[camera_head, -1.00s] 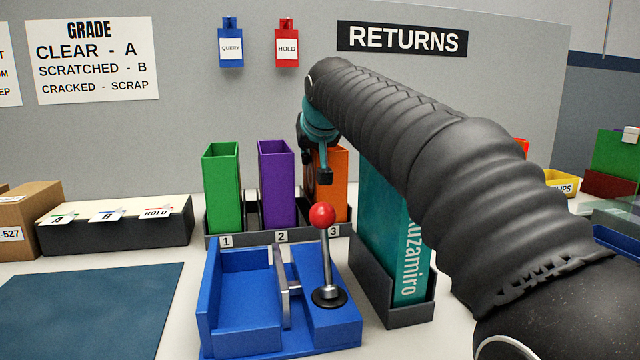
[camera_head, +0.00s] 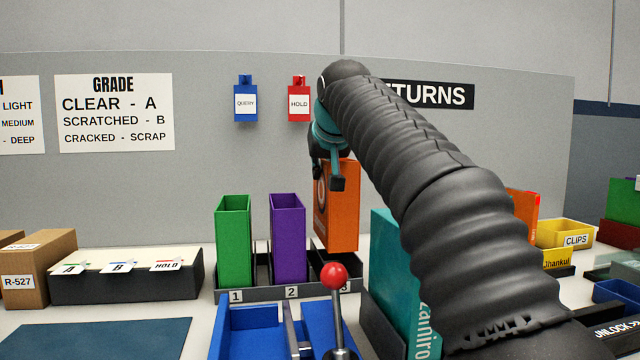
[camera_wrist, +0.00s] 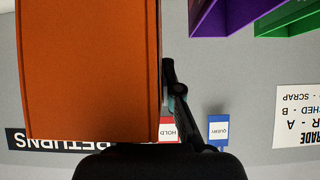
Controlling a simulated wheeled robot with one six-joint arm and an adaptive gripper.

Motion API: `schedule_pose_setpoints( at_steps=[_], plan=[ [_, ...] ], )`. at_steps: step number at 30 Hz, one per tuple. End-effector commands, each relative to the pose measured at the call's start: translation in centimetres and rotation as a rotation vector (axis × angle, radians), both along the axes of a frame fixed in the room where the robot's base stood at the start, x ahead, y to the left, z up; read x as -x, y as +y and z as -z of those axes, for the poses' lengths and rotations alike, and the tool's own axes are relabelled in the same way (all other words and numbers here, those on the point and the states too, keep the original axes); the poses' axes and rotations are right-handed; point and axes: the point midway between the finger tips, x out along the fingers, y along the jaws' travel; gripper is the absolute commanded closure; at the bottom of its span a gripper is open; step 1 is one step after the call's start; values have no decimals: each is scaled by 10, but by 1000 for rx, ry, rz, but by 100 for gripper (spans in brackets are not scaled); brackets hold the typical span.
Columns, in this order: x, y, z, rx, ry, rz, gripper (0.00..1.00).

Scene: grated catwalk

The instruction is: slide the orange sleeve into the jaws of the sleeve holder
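The orange sleeve (camera_head: 338,225) hangs upright in the head view, its lower end above slot 3 of the dark rack. My gripper (camera_head: 337,182) is shut on its upper part; one finger shows in front, the other is hidden. In the wrist view the sleeve (camera_wrist: 88,70) fills the left half, with a dark finger (camera_wrist: 171,90) along its right side. The blue sleeve holder (camera_head: 238,335) stands in front of the rack, with its metal jaw plate (camera_head: 291,330) and red-knobbed lever (camera_head: 334,277). Its lower part is cut off by the picture's edge.
Green (camera_head: 233,240) and purple (camera_head: 287,240) sleeves stand in rack slots 1 and 2. A teal case (camera_head: 388,265) stands right of the holder, partly behind my arm. A dark card box (camera_head: 125,278) and blue mat (camera_head: 110,342) lie left. Yellow bins (camera_head: 563,233) stand right.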

Motion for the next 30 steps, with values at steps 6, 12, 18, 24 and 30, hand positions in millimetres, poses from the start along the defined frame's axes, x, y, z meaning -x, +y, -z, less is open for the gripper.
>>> schedule_pose_setpoints(
  at_steps=[6, 12, 18, 24, 30],
  plan=[
    [-1, 0, -13, 0, 0, 0, 100],
    [0, 0, -19, 0, -1, 0, 100],
    [1, 0, -20, 0, 0, 0, 100],
    [26, 2, -43, -2, -6, -11, 100],
    [77, -1, -85, 0, -5, -25, 100]
  ],
)
